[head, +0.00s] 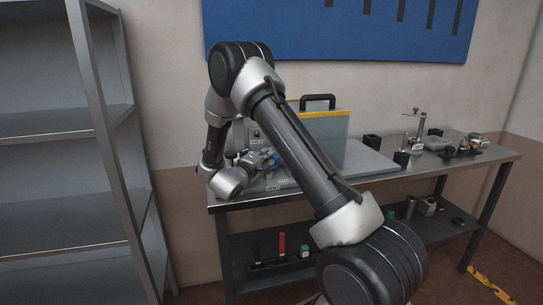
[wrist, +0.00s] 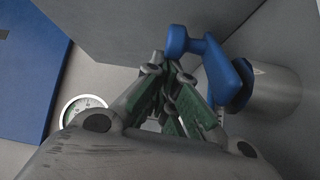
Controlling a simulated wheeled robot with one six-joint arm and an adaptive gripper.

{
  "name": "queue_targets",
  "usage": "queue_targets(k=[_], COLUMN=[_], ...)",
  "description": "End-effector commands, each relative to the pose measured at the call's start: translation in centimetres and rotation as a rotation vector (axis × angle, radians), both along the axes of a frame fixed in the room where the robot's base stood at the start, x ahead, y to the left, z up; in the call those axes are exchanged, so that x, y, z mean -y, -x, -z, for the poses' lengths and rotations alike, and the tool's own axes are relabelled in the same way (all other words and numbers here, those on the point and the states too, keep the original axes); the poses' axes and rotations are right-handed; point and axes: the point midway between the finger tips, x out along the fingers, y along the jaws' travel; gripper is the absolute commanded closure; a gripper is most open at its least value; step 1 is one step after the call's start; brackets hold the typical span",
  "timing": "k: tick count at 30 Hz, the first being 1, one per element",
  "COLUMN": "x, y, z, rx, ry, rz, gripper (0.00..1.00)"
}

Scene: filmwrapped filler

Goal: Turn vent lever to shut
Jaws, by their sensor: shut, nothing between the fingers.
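The vent lever is a blue handle (wrist: 226,72) with a rounded knob, joined to a grey cylinder (wrist: 280,92) at the right of the wrist view. In the head view a small bit of blue (head: 273,160) shows beside my gripper, mostly hidden by my arm. My gripper (wrist: 166,70) is shut, with nothing between its fingers. Its fingertips are just left of and below the lever's knob in the wrist view; I cannot tell whether they touch it. In the head view my gripper (head: 260,158) is low over the left part of the bench. Any lever markings are unreadable.
A round gauge (wrist: 83,108) is left of my fingers. Small fixtures (head: 462,148) stand at the bench's right end. A grey shelf rack (head: 100,140) stands left.

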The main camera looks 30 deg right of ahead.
Motion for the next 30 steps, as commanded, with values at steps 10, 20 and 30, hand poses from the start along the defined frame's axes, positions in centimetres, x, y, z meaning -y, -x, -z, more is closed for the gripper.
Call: queue_targets(k=[10, 20, 30], x=[0.7, 1.4, 1.6], y=[0.5, 1.1, 1.3], z=[0.0, 0.0, 0.0], rx=[0.001, 0.001, -0.001], ry=[0.0, 0.001, 0.001], rz=[0.134, 0.128, 0.128], gripper=[1.0, 1.0, 1.0])
